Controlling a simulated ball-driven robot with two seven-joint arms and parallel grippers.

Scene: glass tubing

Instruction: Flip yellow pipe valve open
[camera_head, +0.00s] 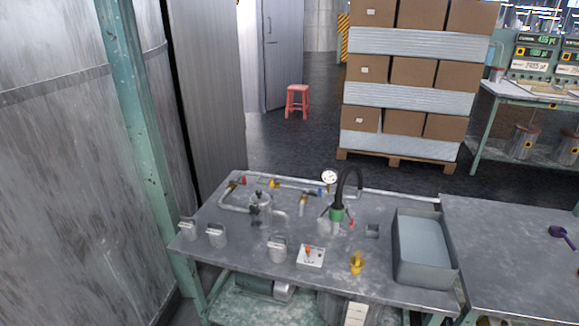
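A small yellow valve handle (273,184) shows on the thin pale pipe along the back of the grey workbench (385,285). It is too small to tell whether it is turned open or closed. A red handle (232,187) is to its left and a blue one (320,191) to its right on the pipework. A yellow-orange part (303,198) tops a short upright fitting just in front of the pipe. A separate yellow object (356,262) stands near the bench's front edge. Neither of my grippers is in view.
Several grey metal containers (217,236) stand at the front left. A white switch box (311,256), black curved hose (350,178), round gauge (329,177) and grey bin (424,248) are on the bench. A second table (510,245) adjoins at right; a green post (138,120) stands left.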

